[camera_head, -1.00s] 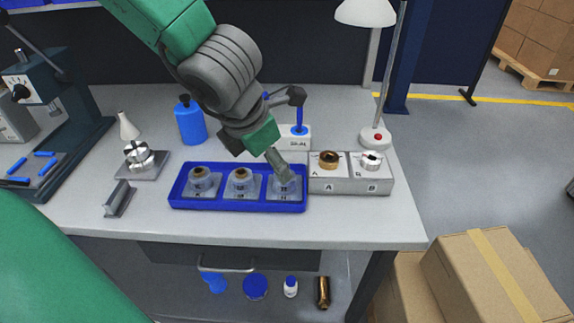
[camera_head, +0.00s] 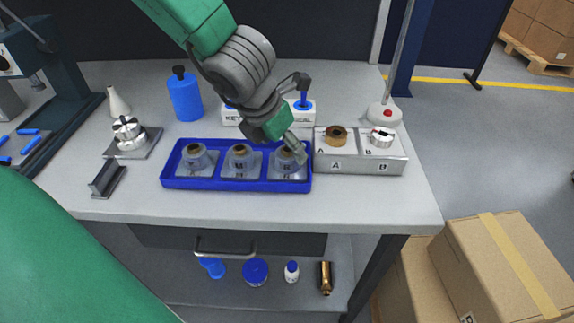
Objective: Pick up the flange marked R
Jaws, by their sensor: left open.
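The flange marked R (camera_head: 287,169) sits in the right compartment of the blue tray (camera_head: 236,185). It is a clear-grey piece with a brown top, partly covered by my left gripper. My left gripper (camera_head: 295,140) is open, with a grey finger over the upper right of this flange; I cannot tell whether they touch. A flange marked M (camera_head: 240,162) sits in the middle compartment, and another flange (camera_head: 196,160) with a hard-to-read letter is in the left one. My right gripper is not in view.
A grey block with spots A and B (camera_head: 361,166) stands right of the tray, holding a brown ring (camera_head: 336,136) and a silver part (camera_head: 382,138). A blue bottle (camera_head: 185,95) stands behind the tray. A metal fixture (camera_head: 130,135) is at left. The table front is clear.

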